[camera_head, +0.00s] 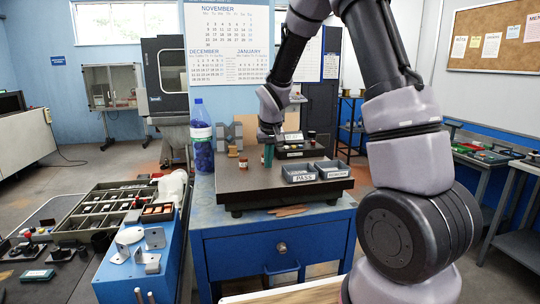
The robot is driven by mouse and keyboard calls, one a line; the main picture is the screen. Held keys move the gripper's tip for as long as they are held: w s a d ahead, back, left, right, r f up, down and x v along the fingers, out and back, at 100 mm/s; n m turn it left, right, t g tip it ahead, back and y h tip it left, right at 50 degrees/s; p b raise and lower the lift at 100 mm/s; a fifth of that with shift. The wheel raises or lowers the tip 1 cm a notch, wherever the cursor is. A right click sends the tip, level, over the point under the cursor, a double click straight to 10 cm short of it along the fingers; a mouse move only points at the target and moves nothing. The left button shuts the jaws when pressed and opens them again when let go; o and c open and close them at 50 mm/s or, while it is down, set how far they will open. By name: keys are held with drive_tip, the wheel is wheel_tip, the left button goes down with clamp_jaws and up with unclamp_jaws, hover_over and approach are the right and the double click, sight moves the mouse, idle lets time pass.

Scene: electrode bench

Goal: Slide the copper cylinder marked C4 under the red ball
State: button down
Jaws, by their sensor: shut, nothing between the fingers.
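A small copper-coloured cylinder (243,163) stands on the dark surface plate (255,187), left of my gripper. Any mark on it is too small to read. Another small brownish piece (311,142) shows at the right end of the display unit, partly hidden. I cannot make out the red ball. My gripper (268,163) points down over the plate, a short way right of the copper cylinder and apart from it. It is shut and empty, with greenish fingers close to the plate.
A tray marked PASS (300,172) and a second labelled tray (331,170) stand right of my gripper. A display unit (295,146) is behind them. A blue bottle (202,140) stands left of the plate. The plate's front left is clear.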

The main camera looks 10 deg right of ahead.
drive_tip(key=shift+w, duration=1)
drive_tip(key=w, duration=1)
drive_tip(key=shift+w+d, duration=0.1)
